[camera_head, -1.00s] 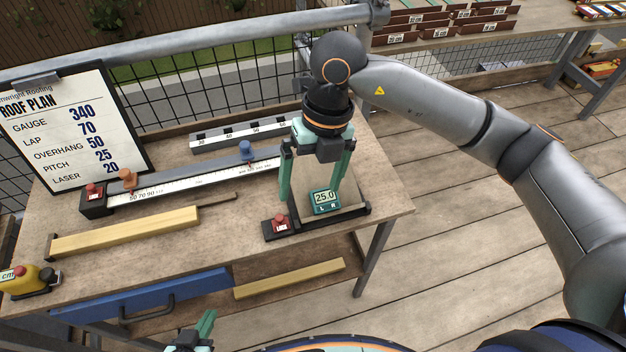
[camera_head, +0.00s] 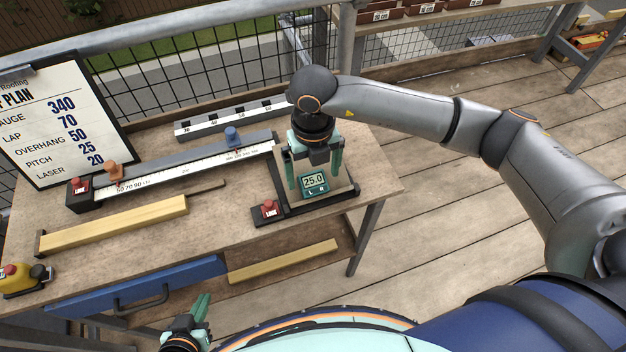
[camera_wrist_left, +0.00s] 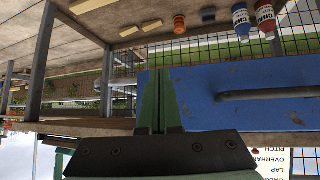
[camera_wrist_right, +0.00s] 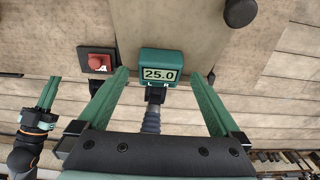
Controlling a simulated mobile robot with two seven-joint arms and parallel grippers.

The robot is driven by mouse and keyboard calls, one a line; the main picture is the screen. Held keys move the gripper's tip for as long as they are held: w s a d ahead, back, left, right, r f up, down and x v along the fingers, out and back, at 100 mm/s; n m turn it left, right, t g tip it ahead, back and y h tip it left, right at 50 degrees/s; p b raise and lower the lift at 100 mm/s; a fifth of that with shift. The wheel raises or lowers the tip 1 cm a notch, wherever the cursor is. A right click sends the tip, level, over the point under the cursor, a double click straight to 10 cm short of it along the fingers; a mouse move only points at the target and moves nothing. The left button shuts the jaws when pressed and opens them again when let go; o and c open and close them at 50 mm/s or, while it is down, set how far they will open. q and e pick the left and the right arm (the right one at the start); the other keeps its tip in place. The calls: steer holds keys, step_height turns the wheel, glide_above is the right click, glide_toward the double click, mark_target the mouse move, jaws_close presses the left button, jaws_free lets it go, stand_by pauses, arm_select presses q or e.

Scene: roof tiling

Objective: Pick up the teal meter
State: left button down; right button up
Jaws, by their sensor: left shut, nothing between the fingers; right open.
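The teal meter (camera_head: 313,182), with a display reading 25.0, sits on the pitch jig at the right end of the bench. It also shows in the right wrist view (camera_wrist_right: 160,68), between and beyond the fingers. My right gripper (camera_head: 314,186) is open above the meter, one finger to each side, not closed on it. In the right wrist view the open fingers (camera_wrist_right: 163,85) flank the meter with gaps on both sides. My left gripper (camera_head: 203,308) is shut and empty, low in front of the bench. The left wrist view shows its fingers (camera_wrist_left: 158,100) together near the blue drawer.
A red lock button (camera_head: 269,208) stands left of the meter. The long ruler gauge (camera_head: 180,180), a yellow batten (camera_head: 115,224) and the roof plan board (camera_head: 60,130) occupy the bench. The blue drawer (camera_head: 180,278) is below. Free deck lies to the right.

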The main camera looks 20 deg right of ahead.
steer(key=shift+f, duration=1.15)
steer(key=shift+r, duration=0.15)
jaws_close()
